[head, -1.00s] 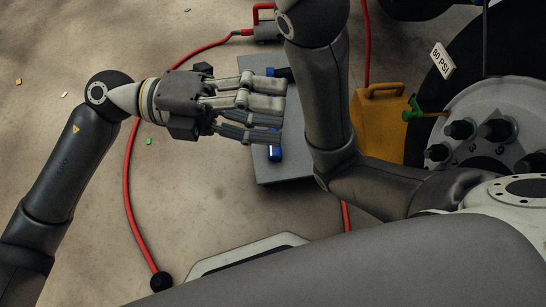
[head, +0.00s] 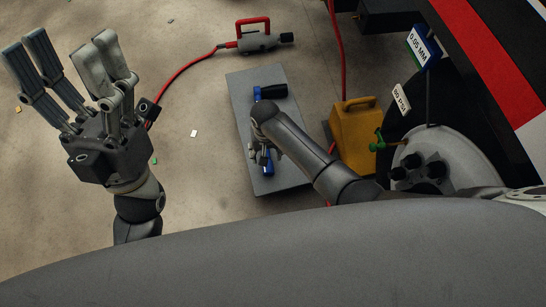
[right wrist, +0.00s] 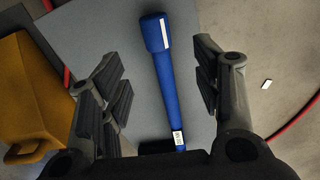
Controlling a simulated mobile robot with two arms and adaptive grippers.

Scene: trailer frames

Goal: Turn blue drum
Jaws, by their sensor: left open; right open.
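A blue tool (head: 268,166) lies on a grey slab (head: 290,179) on the floor, partly hidden by my right forearm and hand in the head view. In the right wrist view, the blue tool (right wrist: 165,75) has a thicker drum-like end at the top and a small white label near its lower end. My right gripper (head: 262,155) is low over the slab in the head view. My left gripper (head: 66,52) is open, raised and empty at the left.
A yellow can (head: 357,140) with a green valve (head: 378,143) stands right of the slab, beside a large black wheel with hub nuts (head: 425,168). A red hose (head: 185,72) leads to a red-handled tool (head: 255,38) behind. The floor between left gripper and slab is mostly clear.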

